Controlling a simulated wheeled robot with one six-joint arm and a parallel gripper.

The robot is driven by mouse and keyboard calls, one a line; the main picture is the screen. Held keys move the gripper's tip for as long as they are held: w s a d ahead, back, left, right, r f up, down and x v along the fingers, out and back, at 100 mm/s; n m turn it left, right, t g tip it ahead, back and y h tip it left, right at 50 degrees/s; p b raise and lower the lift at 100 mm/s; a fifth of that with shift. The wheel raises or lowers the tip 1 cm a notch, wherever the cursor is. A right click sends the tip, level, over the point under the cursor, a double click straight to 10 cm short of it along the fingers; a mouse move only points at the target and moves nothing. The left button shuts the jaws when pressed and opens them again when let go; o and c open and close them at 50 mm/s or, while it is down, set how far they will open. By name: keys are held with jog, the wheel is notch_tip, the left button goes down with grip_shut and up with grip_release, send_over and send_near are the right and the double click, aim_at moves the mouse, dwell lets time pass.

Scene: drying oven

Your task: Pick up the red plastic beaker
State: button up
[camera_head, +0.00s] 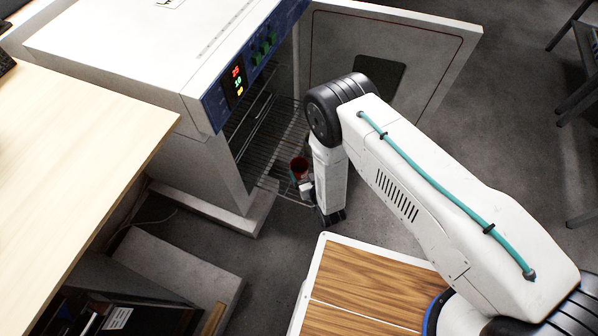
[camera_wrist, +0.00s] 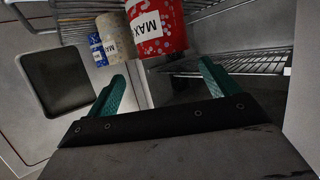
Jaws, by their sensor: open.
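The red plastic beaker (camera_wrist: 157,30) has a white MAX label and pale speckles. In the wrist view it is at the top, cut off by the frame edge. The head view shows its red top (camera_head: 299,165) over the wire rack at the open oven, left of my wrist. My gripper (camera_wrist: 162,69) is open and empty, with teal fingers pointing toward the beaker. The beaker appears just beyond the fingertips, between their lines, and not gripped. In the head view my arm hides most of the gripper.
A cream beaker (camera_wrist: 108,26) and a blue-labelled one (camera_wrist: 97,48) stand left of the red beaker. Wire racks (camera_wrist: 225,66) surround them. The oven (camera_head: 150,60) has its door (camera_head: 425,50) open behind my arm. A wooden table (camera_head: 70,150) is at the left.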

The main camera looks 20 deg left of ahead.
aim_at(296, 162)
jog(key=shift+s+d+f, duration=0.2)
jog(key=shift+s+f, duration=0.35)
jog(key=shift+s, duration=0.05)
jog(key=shift+s+d+f, duration=0.15)
jog(key=shift+s+f, duration=0.35)
jog(key=shift+s, duration=0.05)
jog(key=shift+w+a+f, duration=0.15)
jog(key=shift+f, duration=0.05)
jog(key=x, duration=0.7)
jog(key=shift+w+r, duration=0.15)
jog(key=shift+r, duration=0.2)
jog(key=shift+c, duration=0.4)
jog(key=c, duration=1)
